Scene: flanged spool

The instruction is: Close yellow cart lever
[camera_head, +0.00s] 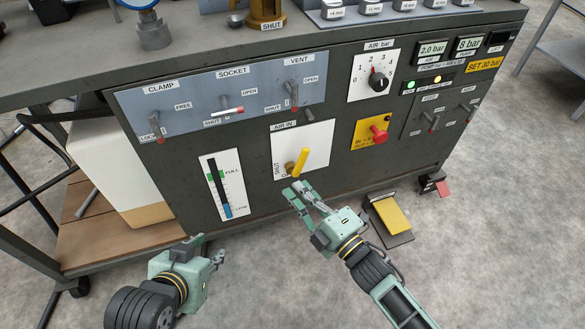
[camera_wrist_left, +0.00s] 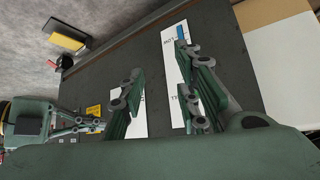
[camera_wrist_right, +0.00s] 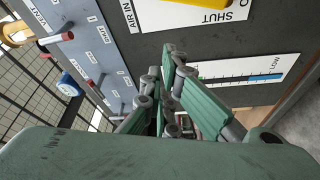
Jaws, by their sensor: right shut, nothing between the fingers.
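The yellow lever (camera_head: 301,163) is on the white AIR IN plate (camera_head: 318,137) on the cart's front panel. It slants up and to the right from its brass pivot, and the SHUT label is to its left. Part of it shows at the top of the right wrist view (camera_wrist_right: 212,12). My right gripper (camera_head: 295,190) is shut and empty, just below the lever and its plate, apparently not touching the lever. My left gripper (camera_head: 206,248) is open and empty, low at the left in front of the cart; its spread fingers show in the left wrist view (camera_wrist_left: 158,95).
The CLAMP, SOCKET and VENT levers are on a blue-grey panel (camera_head: 190,97) above. A level gauge (camera_head: 217,185) is left of the AIR IN plate. A red knob (camera_head: 379,133) is to the right. A yellow pedal (camera_head: 390,215) is on the floor beside my right arm.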

